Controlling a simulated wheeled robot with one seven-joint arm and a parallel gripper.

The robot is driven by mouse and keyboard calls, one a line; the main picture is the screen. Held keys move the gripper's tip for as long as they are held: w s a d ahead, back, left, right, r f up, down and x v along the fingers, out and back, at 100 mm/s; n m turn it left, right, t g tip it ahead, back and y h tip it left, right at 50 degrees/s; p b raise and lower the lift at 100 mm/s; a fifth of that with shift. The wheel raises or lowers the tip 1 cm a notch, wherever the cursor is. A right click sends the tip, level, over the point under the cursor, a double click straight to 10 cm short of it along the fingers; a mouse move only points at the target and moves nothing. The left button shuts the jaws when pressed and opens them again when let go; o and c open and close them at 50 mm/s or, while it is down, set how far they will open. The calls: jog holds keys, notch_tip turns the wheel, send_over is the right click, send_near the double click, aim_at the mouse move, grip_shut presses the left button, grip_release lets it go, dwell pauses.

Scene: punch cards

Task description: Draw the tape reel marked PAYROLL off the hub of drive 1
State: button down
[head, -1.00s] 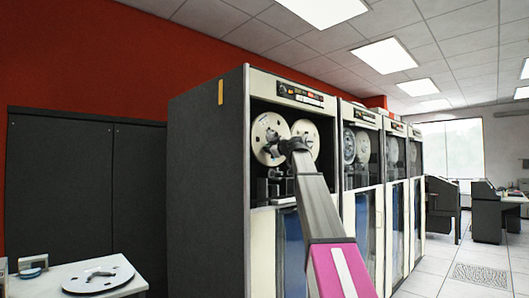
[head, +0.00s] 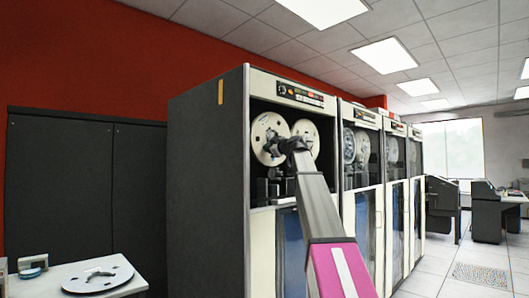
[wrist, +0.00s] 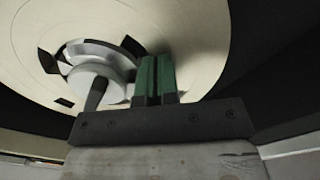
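In the head view a pale reel (head: 268,138) is upright on the left hub of the nearest tape drive (head: 290,92). No PAYROLL label is readable on it. In the wrist view the reel's cream face (wrist: 205,35) fills most of the upper picture, with dark cut-outs around a grey hub (wrist: 98,75). My gripper (wrist: 155,62) is at the reel face, just right of the hub. Its two green fingers are nearly together, with a thin gap. Their tips are against or close to the face; whether they pinch part of the reel is hidden.
A second reel (head: 305,134) is at the right in the same drive. More drives (head: 361,140) stand in a row behind. A white table (head: 60,284) at lower left carries a loose reel (head: 97,275). Open floor (head: 440,272) lies at right.

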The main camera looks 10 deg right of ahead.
aim_at(260, 149)
jog(key=shift+w+a+r, duration=0.1)
jog(key=shift+w+a, duration=0.05)
jog(key=shift+a, duration=0.35)
jog(key=shift+w+a, duration=0.15)
jog(key=shift+a, duration=0.3)
jog(key=shift+s+g+y, duration=0.1)
jog(key=shift+g+y, duration=0.2)
jog(key=shift+s+a, duration=0.45)
jog(key=shift+s, duration=0.3)
jog(key=shift+s+f, duration=0.2)
jog(key=shift+f, duration=0.05)
jog(key=shift+s+f, duration=0.1)
jog(key=shift+s, duration=0.05)
jog(key=shift+s+d, duration=0.1)
jog(key=shift+s+d, duration=0.35)
jog(key=shift+d, duration=0.25)
jog(key=shift+s+d, duration=0.1)
jog(key=shift+v, duration=1.8)
